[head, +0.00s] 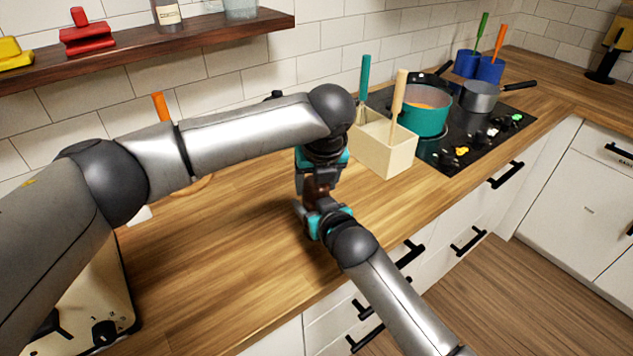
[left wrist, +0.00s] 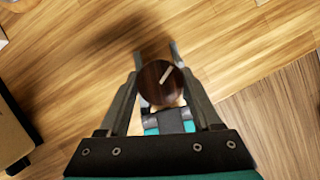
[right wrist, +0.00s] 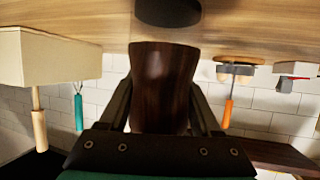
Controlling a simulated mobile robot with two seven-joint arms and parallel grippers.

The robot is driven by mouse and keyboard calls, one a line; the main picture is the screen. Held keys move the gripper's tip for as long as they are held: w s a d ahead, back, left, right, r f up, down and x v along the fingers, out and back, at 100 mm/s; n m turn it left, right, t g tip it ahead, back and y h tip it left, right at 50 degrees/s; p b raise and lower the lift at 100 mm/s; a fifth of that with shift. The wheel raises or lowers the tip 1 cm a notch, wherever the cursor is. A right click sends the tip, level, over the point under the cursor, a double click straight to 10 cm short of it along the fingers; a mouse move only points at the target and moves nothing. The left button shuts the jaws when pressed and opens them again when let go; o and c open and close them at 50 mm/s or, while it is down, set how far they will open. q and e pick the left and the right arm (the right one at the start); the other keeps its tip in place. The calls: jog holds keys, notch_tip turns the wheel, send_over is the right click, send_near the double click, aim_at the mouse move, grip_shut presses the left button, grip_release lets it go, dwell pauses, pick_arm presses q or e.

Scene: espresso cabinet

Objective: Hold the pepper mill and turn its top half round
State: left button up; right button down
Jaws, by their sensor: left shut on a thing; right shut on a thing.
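The pepper mill (head: 317,188) is dark brown wood and shows only in part between my two grippers in the head view. My left gripper (head: 321,174) reaches down over its top half, shut on it. In the left wrist view the round top (left wrist: 154,88) carries a pale line and sits between the fingers. My right gripper (head: 314,212) comes in from the front and is shut on the mill's lower body (right wrist: 163,88), which fills the space between the fingers in the right wrist view. A dark oval (right wrist: 168,11) shows beyond its foot; I cannot tell what it is.
A cream utensil box (head: 386,150) stands right of the mill, with a teal pot (head: 422,118) on the hob behind. A cream appliance (head: 92,310) is at the front left. The wooden counter (head: 220,270) around the grippers is clear. A shelf (head: 150,52) hangs above.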

pick_arm(q)
jog(key=shift+m+h, duration=0.7)
jog(key=shift+m, duration=0.9)
jog(key=o, duration=1.4)
jog(key=v, duration=1.2)
pick_arm(e)
grip_release()
